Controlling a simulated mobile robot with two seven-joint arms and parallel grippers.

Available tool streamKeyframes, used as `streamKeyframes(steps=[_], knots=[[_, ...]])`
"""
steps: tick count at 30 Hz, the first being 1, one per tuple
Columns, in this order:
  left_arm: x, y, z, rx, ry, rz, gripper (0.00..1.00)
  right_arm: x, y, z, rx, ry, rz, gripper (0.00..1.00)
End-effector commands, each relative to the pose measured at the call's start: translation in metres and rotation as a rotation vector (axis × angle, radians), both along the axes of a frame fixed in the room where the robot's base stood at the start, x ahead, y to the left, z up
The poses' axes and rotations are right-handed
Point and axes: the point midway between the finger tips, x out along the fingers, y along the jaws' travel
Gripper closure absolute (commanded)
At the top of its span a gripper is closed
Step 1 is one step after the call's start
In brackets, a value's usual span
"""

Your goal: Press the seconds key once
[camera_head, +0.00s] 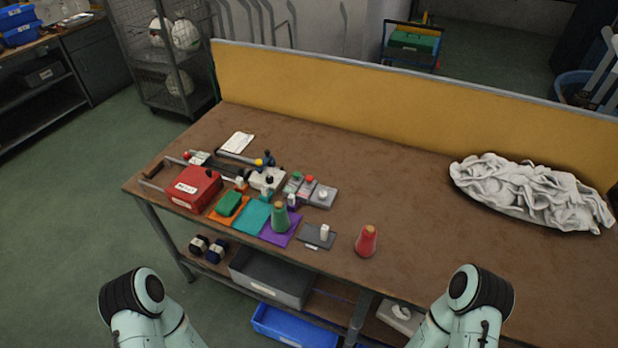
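A group of small grey key boxes stands left of the middle of the brown table. One has a green button (297,176), one a red button (310,180) and one a pale grey button (323,194). In front of them a dark plate (315,237) lies near the table's front edge with a small white upright piece (325,232) on it. The labels are too small to read, so I cannot tell which is the seconds key. Only links of my two arms show at the bottom left and bottom right; neither gripper is in view.
Coloured mats lie along the front, including a teal one (250,216). A white cloth heap (530,190) lies at right. The table's middle is clear; a yellow panel (400,120) closes the back.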

Motion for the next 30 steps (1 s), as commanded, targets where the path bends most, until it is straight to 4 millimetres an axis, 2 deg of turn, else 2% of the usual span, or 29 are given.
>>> streamKeyframes(steps=[1,2,3,30], knots=[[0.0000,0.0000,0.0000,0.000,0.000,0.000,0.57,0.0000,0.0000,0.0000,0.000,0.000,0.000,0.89],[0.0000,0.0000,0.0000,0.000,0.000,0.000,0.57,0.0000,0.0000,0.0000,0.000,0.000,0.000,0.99],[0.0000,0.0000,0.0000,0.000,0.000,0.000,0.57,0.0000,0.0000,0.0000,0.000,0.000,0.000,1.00],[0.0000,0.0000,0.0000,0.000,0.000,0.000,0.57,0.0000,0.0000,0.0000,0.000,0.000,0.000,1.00]])
